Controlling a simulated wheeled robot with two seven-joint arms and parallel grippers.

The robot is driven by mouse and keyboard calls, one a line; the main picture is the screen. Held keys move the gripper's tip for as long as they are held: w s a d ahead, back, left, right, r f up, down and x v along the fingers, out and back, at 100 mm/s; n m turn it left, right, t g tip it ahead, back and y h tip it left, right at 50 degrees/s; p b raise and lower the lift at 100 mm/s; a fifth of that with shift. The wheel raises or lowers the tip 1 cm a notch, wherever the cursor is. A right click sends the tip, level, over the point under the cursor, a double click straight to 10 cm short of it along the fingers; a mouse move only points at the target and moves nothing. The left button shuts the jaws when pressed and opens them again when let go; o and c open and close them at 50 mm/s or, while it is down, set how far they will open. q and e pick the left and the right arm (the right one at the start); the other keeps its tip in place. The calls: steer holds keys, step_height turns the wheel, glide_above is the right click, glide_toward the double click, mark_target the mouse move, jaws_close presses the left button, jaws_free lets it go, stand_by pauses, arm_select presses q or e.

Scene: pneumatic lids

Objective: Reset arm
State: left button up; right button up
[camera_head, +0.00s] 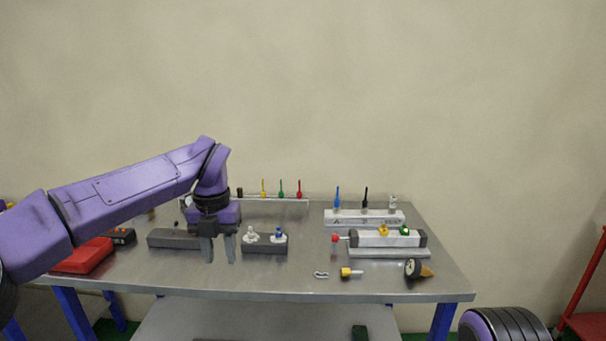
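My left gripper (224,248) hangs at the end of my purple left arm, pointing down over the metal table (290,284). Its two grey fingers are spread with a gap between them, and nothing shows in the gap. A dark grey block (176,239) is to its left, partly behind the gripper. Another grey block (265,247) with a white fitting (251,236) and a blue-white fitting (278,234) stands just to its right. Part of my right arm shows at the bottom right corner; its gripper is out of view.
A gauge (413,268), a yellow fitting (350,273) and a small link (321,275) lie near the front. Racks with coloured tools (364,217) stand at the back. A red case (83,256) is at left.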

arm_select(q)
steer(key=w+a+f+m+t+y, duration=0.1)
steer(key=a+f+m+t+y, duration=0.1)
steer(key=f+m+t+y, duration=0.3)
steer(key=w+a+f+m+t+y, duration=0.1)
steer(key=w+a+f+m+y, duration=0.15)
steer(key=f, duration=0.55)
steer(key=s+f+m+t+h, duration=0.1)
steer(key=s+f+m+t, duration=0.1)
steer(key=s+f+m, duration=0.4)
steer(key=s+f+m+t+h, duration=0.1)
steer(key=f+m, duration=0.3)
steer(key=f, duration=0.5)
steer(key=s+a+f+m+g+h, duration=0.1)
steer(key=s+f+m+h, duration=0.1)
steer(key=s+f+m, duration=0.75)
steer(key=s+a+f+g, duration=0.1)
steer(key=s+a+f, duration=0.1)
steer(key=s, duration=0.6)
steer(key=s+a+f+m+g, duration=0.1)
steer(key=s+a+f+g, duration=0.1)
steer(key=s, duration=0.6)
steer(key=s+a+f+m+g, duration=0.1)
steer(key=s+a, duration=0.2)
steer(key=s, duration=0.5)
steer(key=shift+s+a+f+g, duration=0.35)
steer(key=shift+s+f+g, duration=0.05)
steer(key=shift+o, duration=0.3)
